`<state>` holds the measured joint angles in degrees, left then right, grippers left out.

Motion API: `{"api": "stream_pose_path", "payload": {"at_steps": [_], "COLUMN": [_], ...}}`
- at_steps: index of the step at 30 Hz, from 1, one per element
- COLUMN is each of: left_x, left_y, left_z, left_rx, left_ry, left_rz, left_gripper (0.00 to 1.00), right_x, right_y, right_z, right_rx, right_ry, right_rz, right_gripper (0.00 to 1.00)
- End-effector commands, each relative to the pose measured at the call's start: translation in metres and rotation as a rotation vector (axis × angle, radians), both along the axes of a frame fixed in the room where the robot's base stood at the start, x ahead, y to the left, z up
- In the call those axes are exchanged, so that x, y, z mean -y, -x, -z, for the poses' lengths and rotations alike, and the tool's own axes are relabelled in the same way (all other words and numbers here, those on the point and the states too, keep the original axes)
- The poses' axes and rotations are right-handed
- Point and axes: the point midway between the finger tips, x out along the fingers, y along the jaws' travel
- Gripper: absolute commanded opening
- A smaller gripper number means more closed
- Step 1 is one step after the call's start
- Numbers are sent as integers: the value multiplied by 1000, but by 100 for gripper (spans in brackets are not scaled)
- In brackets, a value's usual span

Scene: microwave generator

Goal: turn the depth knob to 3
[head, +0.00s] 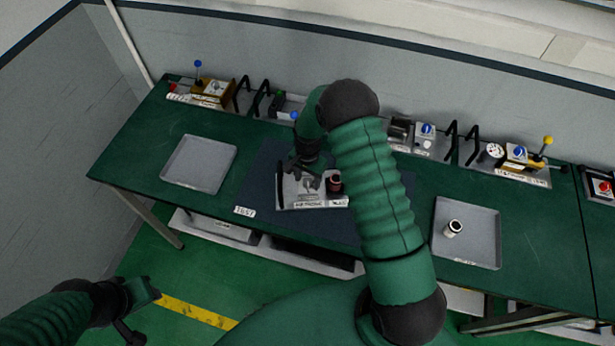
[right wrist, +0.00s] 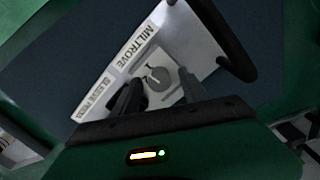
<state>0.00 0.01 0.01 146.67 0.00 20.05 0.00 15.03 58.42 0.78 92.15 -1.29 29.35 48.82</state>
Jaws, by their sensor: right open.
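A light grey panel device (head: 320,203) stands on the dark mat in the middle of the bench. In the right wrist view its plate (right wrist: 185,48) carries a printed label and a round grey knob (right wrist: 158,77) with a pointer. Any scale numbers are too small to read. My right gripper (head: 307,172) is over the left part of this device. It is open, and its fingertips (right wrist: 160,88) appear on either side of the knob; I cannot tell whether they touch it. My left gripper (head: 142,298) is low at the left, away from the bench; its jaws are unclear.
A black handle (right wrist: 232,45) rises beside the knob. A dark red-brown cylinder (head: 335,184) stands on the device's right. An empty tray (head: 198,163) lies left; another tray (head: 480,238) holds a small white cylinder (head: 453,228). Several devices line the back of the bench.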

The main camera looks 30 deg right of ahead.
Motion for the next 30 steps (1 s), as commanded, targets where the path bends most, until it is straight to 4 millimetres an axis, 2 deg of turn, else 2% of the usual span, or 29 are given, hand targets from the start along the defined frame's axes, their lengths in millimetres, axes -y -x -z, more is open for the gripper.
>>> {"api": "stream_pose_path", "payload": {"at_steps": [6,18,30], "left_x": [0,0,0], "left_y": [0,0,0], "left_z": [0,0,4], "left_rx": [0,0,0], "left_ry": [0,0,0], "left_rz": [0,0,0], "left_gripper": [36,36,36], "right_x": [0,0,0], "right_y": [0,-1,-1], "right_z": [1,1,1], "right_rx": [0,0,1], "right_ry": [0,0,0], "right_rz": [0,0,-42], "right_gripper": [52,0,0]}}
